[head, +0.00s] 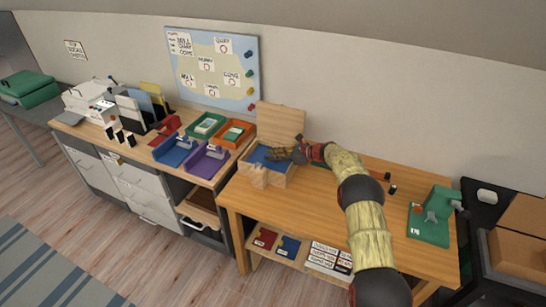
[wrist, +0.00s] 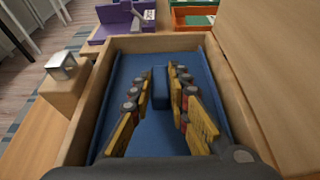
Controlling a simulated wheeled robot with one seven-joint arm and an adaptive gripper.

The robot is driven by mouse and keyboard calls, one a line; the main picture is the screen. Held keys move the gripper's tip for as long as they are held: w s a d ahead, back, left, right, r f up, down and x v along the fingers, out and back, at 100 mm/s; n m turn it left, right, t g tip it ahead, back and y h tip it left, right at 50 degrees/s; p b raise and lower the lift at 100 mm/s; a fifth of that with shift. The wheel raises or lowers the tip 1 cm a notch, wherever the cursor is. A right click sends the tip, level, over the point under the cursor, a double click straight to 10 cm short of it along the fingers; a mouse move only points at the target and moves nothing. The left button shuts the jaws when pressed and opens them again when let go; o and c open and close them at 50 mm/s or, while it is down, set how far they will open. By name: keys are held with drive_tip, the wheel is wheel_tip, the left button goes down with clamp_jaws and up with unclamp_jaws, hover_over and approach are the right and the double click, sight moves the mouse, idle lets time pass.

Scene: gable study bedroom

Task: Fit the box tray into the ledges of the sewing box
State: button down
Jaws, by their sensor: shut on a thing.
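The sewing box (head: 272,179) is a pale wooden box at the left end of the wooden workbench, its lid (head: 281,121) standing open at the back. The blue box tray (head: 258,157) lies within the box walls; in the wrist view its flat blue surface (wrist: 122,82) fills most of the opening. My gripper (head: 279,154) reaches into the box from the right. In the wrist view its fingers (wrist: 161,84) are shut on the tray's raised blue grip block (wrist: 161,98). The ledges are hidden under the tray, and I cannot tell whether it rests on them.
Purple (head: 206,160), blue, green and orange trays stand on the cabinet left of the box. A wooden block (wrist: 68,75) sits outside the box wall. A green machine (head: 432,220) stands at the bench's right end. The bench front (head: 290,215) is clear.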

drive_tip(key=c, duration=1.7)
unclamp_jaws()
drive_tip(key=shift+f, duration=0.1)
drive_tip(key=shift+r, duration=0.25)
drive_tip(key=p+v, duration=0.3)
drive_tip(key=v, duration=0.9)
drive_tip(key=shift+f, duration=0.15)
